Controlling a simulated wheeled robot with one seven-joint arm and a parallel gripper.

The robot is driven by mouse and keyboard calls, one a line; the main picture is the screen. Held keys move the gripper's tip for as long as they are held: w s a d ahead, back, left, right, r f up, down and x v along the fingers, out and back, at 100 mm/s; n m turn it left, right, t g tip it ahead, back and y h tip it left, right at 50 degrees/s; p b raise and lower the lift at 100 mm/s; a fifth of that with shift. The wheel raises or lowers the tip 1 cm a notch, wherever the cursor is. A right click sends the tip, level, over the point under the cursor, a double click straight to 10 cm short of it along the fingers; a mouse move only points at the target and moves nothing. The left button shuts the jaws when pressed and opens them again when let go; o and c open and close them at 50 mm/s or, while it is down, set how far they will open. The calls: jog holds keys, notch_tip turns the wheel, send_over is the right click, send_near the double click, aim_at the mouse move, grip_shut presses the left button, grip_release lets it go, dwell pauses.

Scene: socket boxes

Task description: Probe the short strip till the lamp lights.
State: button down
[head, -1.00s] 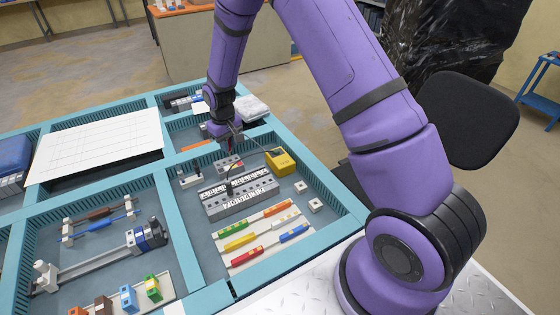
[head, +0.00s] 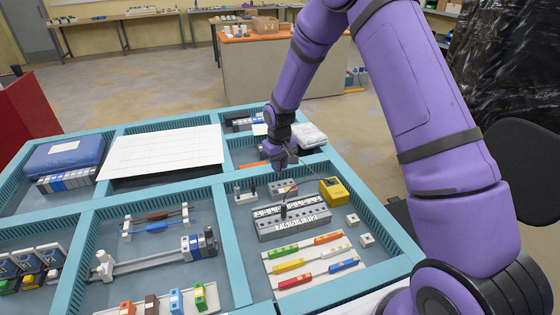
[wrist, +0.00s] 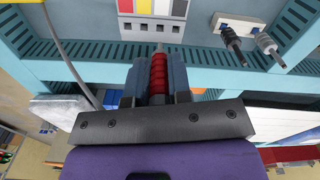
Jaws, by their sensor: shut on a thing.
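My gripper (head: 286,165) hangs over the far part of the front right tray compartment. In the wrist view its jaws (wrist: 158,80) are shut on a red ribbed probe handle, the red probe (wrist: 158,72), with a metal tip pointing away from me. Beyond the tip is a panel with white, red and yellow patches (wrist: 153,8). In the head view a small grey block (head: 283,187) sits just below the gripper. A longer grey socket strip (head: 295,228) with white number labels lies nearer. A dark probe (head: 284,210) stands in it. I cannot make out a lit lamp.
A yellow box (head: 336,191) with a cable is right of the block. Coloured sticks lie on a pale board (head: 312,266) in front. Teal tray walls (head: 228,240) divide the compartments.

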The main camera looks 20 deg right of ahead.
jog(key=shift+f, duration=1.3)
jog(key=shift+f, duration=1.25)
dwell(0.5)
jog(key=c, duration=1)
grip_release()
